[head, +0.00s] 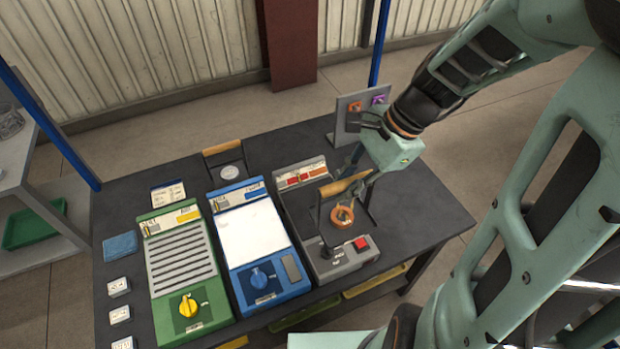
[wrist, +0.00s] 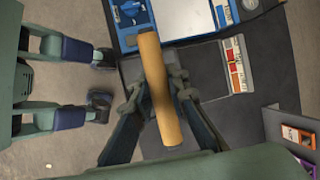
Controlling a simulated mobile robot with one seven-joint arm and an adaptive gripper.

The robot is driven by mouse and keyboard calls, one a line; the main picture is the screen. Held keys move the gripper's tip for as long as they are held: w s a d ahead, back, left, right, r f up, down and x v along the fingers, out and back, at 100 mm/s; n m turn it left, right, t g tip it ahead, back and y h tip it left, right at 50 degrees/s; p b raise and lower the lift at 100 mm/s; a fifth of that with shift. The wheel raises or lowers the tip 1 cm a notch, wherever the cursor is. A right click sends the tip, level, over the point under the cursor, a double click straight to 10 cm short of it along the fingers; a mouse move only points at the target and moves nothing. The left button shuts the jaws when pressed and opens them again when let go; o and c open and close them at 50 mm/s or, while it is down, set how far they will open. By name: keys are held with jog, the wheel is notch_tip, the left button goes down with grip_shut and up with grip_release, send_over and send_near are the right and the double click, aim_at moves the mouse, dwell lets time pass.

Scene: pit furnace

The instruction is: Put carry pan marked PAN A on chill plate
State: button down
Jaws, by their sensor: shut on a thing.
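My gripper (wrist: 158,92) is shut on the wooden handle (wrist: 160,90) of a carry pan, one finger on each side of it. In the head view, the held handle (head: 345,184) and its dark side bars are over the grey unit (head: 345,262). An orange ring (head: 342,216) shows below the handle; I cannot tell whether it is in the pan or in the unit. No PAN A mark is readable. The blue unit (head: 262,283) with a bare white plate (head: 250,233) stands left of the grey unit; its label is too small to read surely.
A green slatted unit (head: 180,258) with a yellow knob stands left of the blue one. A second wooden handle (head: 222,147) with a grey disc is at the back. A grey upright panel (head: 347,115) stands at the back right. A blue cloth (head: 120,246) and white blocks line the left edge.

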jog(key=s+a+p, duration=0.2)
jog(key=s+a, duration=0.1)
jog(key=a, duration=0.5)
jog(key=s+a+p, duration=0.3)
jog(key=a, duration=0.4)
jog(key=w+a+f, duration=0.8)
jog(key=w+f, duration=0.3)
jog(key=f, duration=0.2)
jog(key=shift+w, duration=0.25)
jog(key=shift+a+f+b, duration=0.1)
jog(key=shift+f+b, duration=0.05)
jog(key=shift+b, duration=0.15)
jog(key=shift+f, duration=0.15)
jog(key=c, duration=1.9)
grip_release()
